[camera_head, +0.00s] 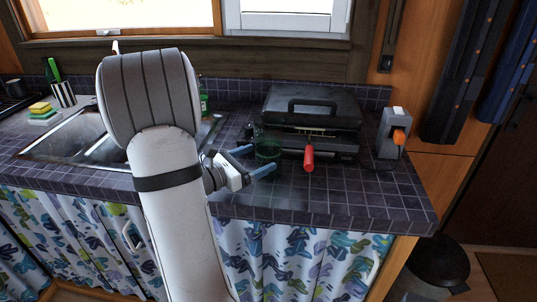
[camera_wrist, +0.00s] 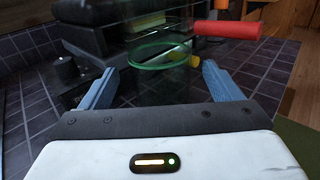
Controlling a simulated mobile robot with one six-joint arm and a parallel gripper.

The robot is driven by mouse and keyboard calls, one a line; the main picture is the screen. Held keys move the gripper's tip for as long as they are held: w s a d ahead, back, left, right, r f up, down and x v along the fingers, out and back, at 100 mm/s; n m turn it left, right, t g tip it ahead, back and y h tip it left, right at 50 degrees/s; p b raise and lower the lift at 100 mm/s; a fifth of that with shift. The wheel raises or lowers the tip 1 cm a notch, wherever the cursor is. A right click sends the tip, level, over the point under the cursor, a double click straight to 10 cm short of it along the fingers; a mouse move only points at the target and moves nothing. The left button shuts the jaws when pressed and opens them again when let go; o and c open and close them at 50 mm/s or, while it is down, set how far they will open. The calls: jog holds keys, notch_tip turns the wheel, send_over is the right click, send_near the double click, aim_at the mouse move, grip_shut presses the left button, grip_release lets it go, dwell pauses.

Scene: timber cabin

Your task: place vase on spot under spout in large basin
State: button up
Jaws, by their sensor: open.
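The vase (camera_head: 268,147) looks like a clear green glass vessel standing upright on the tiled counter, right of the sink. In the wrist view the green glass (camera_wrist: 163,82) is between my two blue fingers, with its round rim showing. My gripper (camera_head: 252,161) is open, low over the counter, with a finger on each side of the glass. The gripper also shows in the wrist view (camera_wrist: 160,74). The steel sink (camera_head: 45,150) is at the left; my arm hides part of its basins. I cannot make out the spout or the spot under it.
A black grill-like appliance (camera_head: 312,117) stands close behind the vase. A red-handled tool (camera_head: 309,158) is in front of it. A grey device with an orange part (camera_head: 391,135) is at the right. Sponges (camera_head: 42,111) lie by the sink. The right front counter is clear.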

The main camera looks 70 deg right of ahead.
jog(key=v, duration=0.6)
jog(key=shift+a, duration=0.1)
